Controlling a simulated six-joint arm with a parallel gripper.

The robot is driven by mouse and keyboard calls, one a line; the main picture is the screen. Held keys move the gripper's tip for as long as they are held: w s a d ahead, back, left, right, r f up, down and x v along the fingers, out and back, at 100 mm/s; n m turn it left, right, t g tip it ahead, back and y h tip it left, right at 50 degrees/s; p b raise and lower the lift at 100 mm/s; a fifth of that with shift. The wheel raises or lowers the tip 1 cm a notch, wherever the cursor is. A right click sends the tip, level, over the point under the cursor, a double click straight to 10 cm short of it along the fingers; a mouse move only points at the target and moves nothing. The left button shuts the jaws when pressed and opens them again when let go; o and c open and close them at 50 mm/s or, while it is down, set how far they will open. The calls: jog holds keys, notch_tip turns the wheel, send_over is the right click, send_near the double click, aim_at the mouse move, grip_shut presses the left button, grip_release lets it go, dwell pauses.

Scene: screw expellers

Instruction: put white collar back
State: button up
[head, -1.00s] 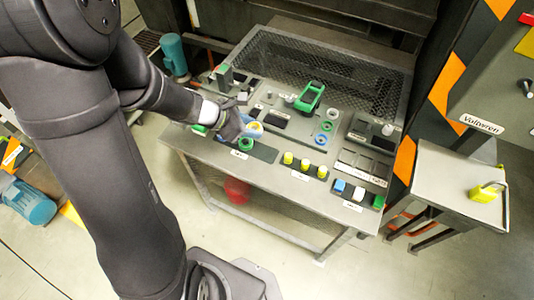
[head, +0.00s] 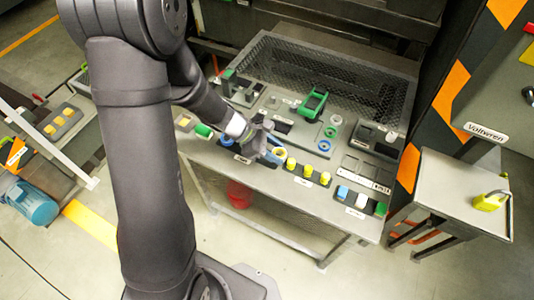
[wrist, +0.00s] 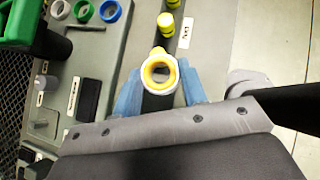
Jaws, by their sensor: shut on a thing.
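My gripper (wrist: 160,88) points down over the front of the bench, with blue fingertips on either side of a ring. The ring (wrist: 160,68) has a pale white outer rim and a yellow inner band, and its hole faces the wrist camera. In the head view the gripper (head: 268,153) and the yellow-white ring (head: 279,154) are just left of the yellow plugs. Whether white and yellow are one piece is unclear. Three loose rings lie on the panel: white (wrist: 58,10), green (wrist: 83,10) and blue (wrist: 110,11).
Several yellow plugs (wrist: 167,22) stand in a dark front tray beside the ring. A green-framed block (head: 314,103) stands farther back on the panel. Blue, white and green pieces (head: 361,200) sit at the front right. A side table (head: 450,190) holds a yellow padlock-like object.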

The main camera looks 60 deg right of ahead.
jog(key=w+f, duration=0.1)
jog(key=w+d+f, duration=0.1)
jog(key=w, duration=0.1)
jog(key=shift+w+d+f, duration=0.15)
jog(key=shift+w+d, duration=0.05)
jog(key=shift+f, duration=1.9)
jog(key=shift+f, duration=0.2)
jog(key=o, duration=1.1)
